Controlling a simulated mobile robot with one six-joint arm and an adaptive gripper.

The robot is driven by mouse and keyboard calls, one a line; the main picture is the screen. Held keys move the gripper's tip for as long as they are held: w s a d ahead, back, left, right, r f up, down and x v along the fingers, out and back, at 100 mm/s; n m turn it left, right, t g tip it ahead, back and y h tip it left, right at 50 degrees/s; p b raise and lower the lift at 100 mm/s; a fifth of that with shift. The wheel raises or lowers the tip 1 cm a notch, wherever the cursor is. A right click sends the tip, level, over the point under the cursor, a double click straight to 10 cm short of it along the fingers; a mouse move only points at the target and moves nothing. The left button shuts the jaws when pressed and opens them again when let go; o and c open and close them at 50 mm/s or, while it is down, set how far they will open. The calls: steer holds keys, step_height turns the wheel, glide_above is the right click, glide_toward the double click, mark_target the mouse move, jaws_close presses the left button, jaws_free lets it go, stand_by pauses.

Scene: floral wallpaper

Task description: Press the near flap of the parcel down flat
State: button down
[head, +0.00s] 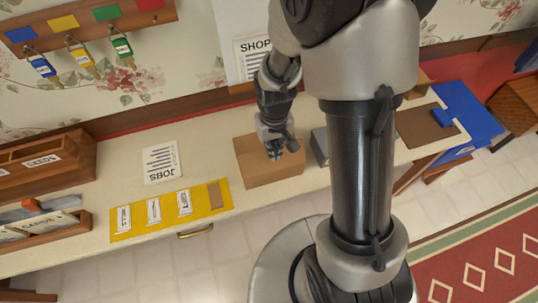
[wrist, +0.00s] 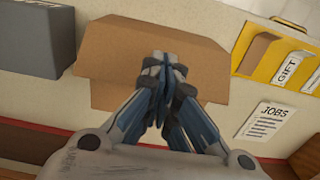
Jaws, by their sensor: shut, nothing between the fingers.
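The parcel (head: 272,175) is a brown cardboard box on the cream counter, near its front edge. My gripper (head: 274,152) points down over the top of the parcel. In the wrist view my gripper (wrist: 163,62) has its fingers together, with nothing between them, in front of the cardboard. I cannot tell whether the fingertips touch it. The fingers cover part of the cardboard, and the near flap's angle is unclear.
A grey box (wrist: 40,38) stands close beside the parcel. A yellow mat (head: 170,226) with labelled cards and a JOBS sheet (head: 161,162) lie left of it. A blue bin (head: 465,115) is farther right. Bare counter (head: 205,165) lies between the sheet and the parcel.

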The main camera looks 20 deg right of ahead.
steer(key=shift+f+b, duration=1.8)
steer(key=shift+f, duration=0.65)
steer(key=shift+r, duration=0.1)
step_height(320, 180, up, 11)
steer(key=p, duration=0.8)
steer(key=shift+p, duration=0.4)
steer(key=s+r+t+b, duration=0.2)
steer(key=s+r, duration=0.2)
steer(key=r, duration=0.8)
steer(key=s+r+t+b, duration=0.2)
steer(key=s+r, duration=0.5)
steer(key=s, duration=0.4)
steer(key=shift+t+b, duration=0.3)
steer(key=shift+b, duration=0.05)
